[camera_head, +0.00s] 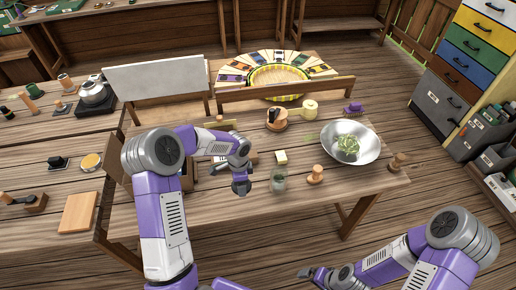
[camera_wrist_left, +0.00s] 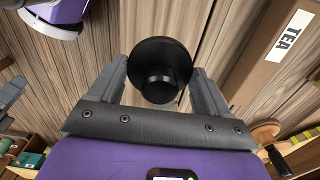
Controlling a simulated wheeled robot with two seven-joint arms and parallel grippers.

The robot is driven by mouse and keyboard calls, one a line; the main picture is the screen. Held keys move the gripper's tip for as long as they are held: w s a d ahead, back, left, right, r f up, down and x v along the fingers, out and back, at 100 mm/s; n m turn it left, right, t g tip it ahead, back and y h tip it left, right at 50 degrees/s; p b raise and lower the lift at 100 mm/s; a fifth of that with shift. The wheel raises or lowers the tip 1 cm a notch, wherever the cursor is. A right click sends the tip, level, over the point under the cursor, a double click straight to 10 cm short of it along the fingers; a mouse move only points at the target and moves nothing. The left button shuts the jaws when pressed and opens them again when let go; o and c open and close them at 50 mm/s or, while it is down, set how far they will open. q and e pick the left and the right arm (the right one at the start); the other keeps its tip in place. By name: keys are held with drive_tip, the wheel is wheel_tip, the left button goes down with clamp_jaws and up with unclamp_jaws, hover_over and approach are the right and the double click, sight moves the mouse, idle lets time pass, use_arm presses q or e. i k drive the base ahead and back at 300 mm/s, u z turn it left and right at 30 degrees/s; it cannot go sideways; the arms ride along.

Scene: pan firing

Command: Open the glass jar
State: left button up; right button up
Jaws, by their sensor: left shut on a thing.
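The glass jar (camera_head: 279,183) stands upright near the table's front edge in the head view, with something greenish inside; no lid shows on it. My left gripper (camera_head: 241,187) is just left of the jar and apart from it. In the left wrist view it is shut on a round black lid with a knob (camera_wrist_left: 160,70), held between its fingers above the wood.
A wooden stamp-like piece (camera_head: 315,175) stands right of the jar, and a pale yellow block (camera_head: 281,157) behind it. A metal bowl with greens (camera_head: 366,130) is at the right. A box marked TEA (camera_wrist_left: 275,50) lies beside my left gripper.

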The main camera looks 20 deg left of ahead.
sight(278, 177)
drive_tip(key=i, duration=0.95)
